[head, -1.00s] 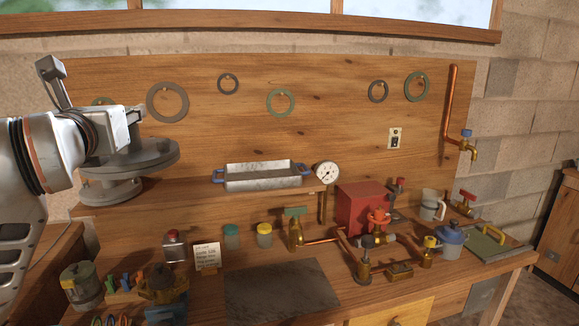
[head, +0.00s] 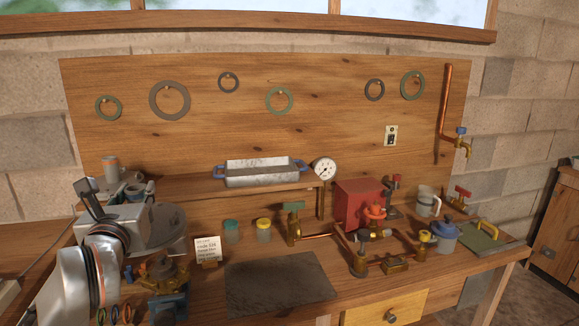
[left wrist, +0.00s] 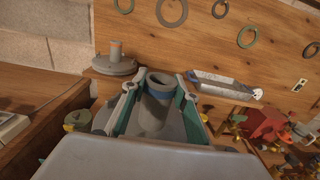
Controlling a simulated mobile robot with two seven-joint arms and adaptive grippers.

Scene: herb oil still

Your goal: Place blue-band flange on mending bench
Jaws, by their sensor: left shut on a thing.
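The blue-band flange is grey, with a wide disc (head: 170,226) and a neck; its blue band shows in the left wrist view (left wrist: 157,94). My left gripper (head: 136,192) is shut on the neck, one finger on each side, and holds the flange above the left part of the wooden bench (head: 215,292). My gripper and arm hide part of the flange in the head view. No label shows whether this bench or the wooden surface at far left (head: 28,246) is the mending bench. My right gripper is out of view.
Another grey flange with an orange band (left wrist: 115,55) stands on the shelf behind. A note card (head: 207,249), jars, a brass pot (head: 163,274) and coloured rings crowd the bench's left. The dark plate (head: 280,286) is bare. Copper pipes and valves fill the right.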

